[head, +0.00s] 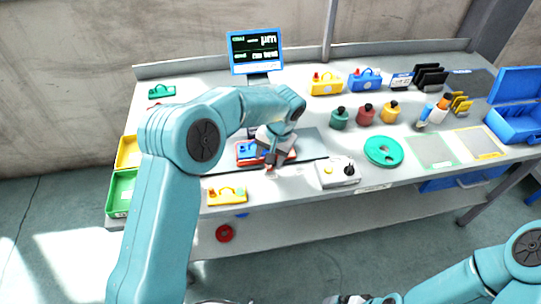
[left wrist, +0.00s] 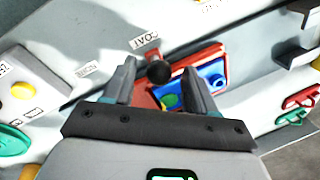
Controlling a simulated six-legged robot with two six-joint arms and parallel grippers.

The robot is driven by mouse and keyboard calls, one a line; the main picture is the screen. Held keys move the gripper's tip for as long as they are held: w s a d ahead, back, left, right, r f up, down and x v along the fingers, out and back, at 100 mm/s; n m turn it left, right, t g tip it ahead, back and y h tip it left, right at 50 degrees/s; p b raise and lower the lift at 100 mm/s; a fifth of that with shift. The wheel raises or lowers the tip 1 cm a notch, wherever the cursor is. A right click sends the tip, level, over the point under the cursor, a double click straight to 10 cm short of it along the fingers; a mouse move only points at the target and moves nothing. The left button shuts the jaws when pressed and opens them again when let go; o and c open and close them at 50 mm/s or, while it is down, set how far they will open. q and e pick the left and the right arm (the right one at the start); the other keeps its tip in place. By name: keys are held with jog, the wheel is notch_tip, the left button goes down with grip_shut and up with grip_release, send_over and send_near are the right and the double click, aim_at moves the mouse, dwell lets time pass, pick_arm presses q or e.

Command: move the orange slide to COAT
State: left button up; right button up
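The orange slide (head: 242,161) sits on the bench in the head view, partly hidden behind my left gripper (head: 271,157). In the left wrist view the slide (left wrist: 217,49) carries a blue part (left wrist: 212,74), and a black round knob (left wrist: 158,72) stands at its near left end. My left gripper (left wrist: 163,82) is open, with one finger on each side of the knob and visible gaps between. The COAT label (left wrist: 144,40) lies just beyond the knob. What seems to be my right gripper (head: 350,299) is cut off at the bottom edge of the head view.
A yellow part (head: 227,196) lies at the bench's front edge. A grey control box (head: 338,172) stands right of the slide, then a green disc (head: 384,151). A monitor (head: 256,52) stands behind. Green and yellow bins (head: 122,190) are at the left end.

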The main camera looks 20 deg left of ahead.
pick_arm(q)
jog(key=d+r, duration=0.3)
jog(key=r, duration=1.3)
jog(key=shift+s+d, duration=0.1)
